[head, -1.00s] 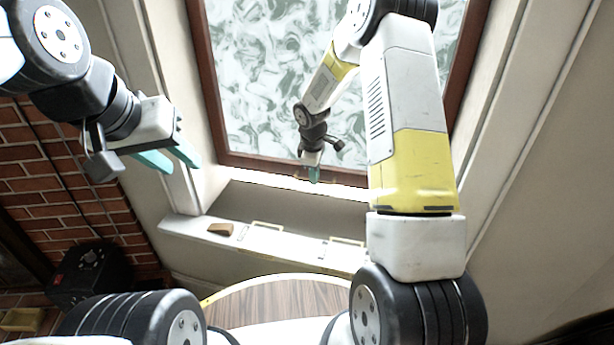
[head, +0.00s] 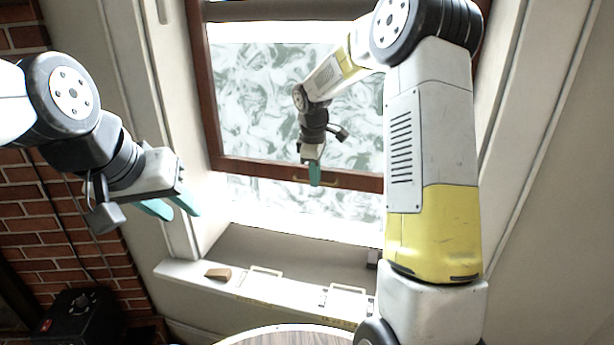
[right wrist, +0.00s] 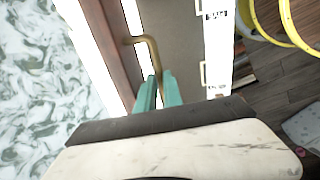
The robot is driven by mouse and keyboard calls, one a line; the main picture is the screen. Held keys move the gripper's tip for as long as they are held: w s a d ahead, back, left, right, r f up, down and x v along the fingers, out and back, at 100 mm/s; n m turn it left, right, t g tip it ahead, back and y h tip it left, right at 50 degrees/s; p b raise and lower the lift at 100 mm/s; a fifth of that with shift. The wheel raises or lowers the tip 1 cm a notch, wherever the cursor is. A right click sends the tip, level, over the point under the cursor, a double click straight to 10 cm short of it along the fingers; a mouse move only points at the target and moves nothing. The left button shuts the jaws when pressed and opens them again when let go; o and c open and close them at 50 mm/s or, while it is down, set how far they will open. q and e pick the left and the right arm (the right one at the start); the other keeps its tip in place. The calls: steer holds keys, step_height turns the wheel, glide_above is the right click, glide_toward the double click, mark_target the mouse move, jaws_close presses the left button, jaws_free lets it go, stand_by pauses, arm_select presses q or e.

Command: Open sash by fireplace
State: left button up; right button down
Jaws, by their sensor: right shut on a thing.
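The window sash (head: 262,171) has a dark red-brown wooden frame and patterned glass. Its bottom rail stands raised above the sill, with a bright gap under it. A brass handle (head: 347,183) is on the bottom rail; in the right wrist view the handle (right wrist: 151,50) is a bent bar standing off the wood. My right gripper (head: 315,174) is at the handle, its teal fingers (right wrist: 158,92) shut on it and hiding part of it. My left gripper (head: 172,205) is at the left by the window casing, fingers apart and empty.
The white sill ledge (head: 180,270) below holds a small brown block (head: 218,274) and has pale handles on its front. A brick wall (head: 50,225) and a black box (head: 78,315) are at the left. A round wooden top (head: 285,338) is at the bottom.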

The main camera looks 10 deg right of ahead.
steer(key=shift+r, duration=0.1)
steer(key=c, duration=1.5)
jaws_free()
step_height(320, 180, up, 8)
steer(key=s, duration=0.1)
steer(key=shift+s+a+f, duration=0.15)
steer(key=shift+a+f, duration=0.05)
steer(key=shift+a, duration=0.05)
